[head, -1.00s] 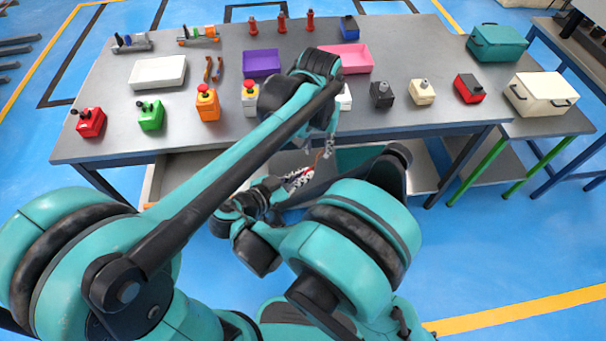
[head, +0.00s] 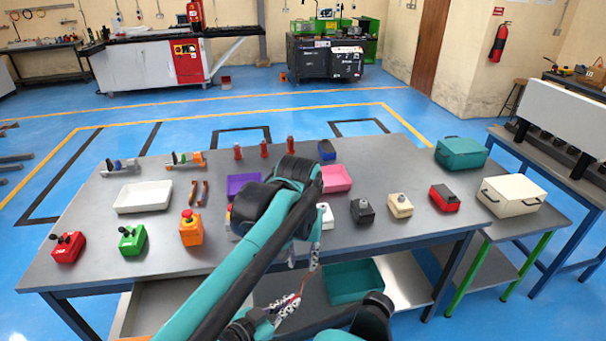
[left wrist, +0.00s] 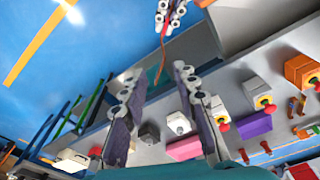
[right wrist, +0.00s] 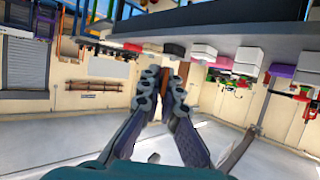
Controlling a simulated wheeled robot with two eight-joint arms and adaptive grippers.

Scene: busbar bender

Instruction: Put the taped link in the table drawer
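A thin copper-brown strip, which looks like the link (left wrist: 162,62), hangs from my right gripper (left wrist: 172,16) in the left wrist view. The right wrist view shows the right gripper's fingers (right wrist: 165,78) close together with a brown piece between them. In the head view my right gripper (head: 286,308) is low in front of the table. My left gripper (head: 303,256) is above it at the table's front edge; its fingers (left wrist: 158,74) are apart and empty in the left wrist view. The drawer (head: 165,300) appears pulled out below the tabletop. Tape on the strip is too small to tell.
The table (head: 330,232) holds a white tray (head: 143,196), two copper pieces (head: 200,193), a purple bin (head: 243,184), a pink bin (head: 336,178) and several switch boxes. A teal bin (head: 355,282) sits below the tabletop. A side table (head: 540,215) stands right.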

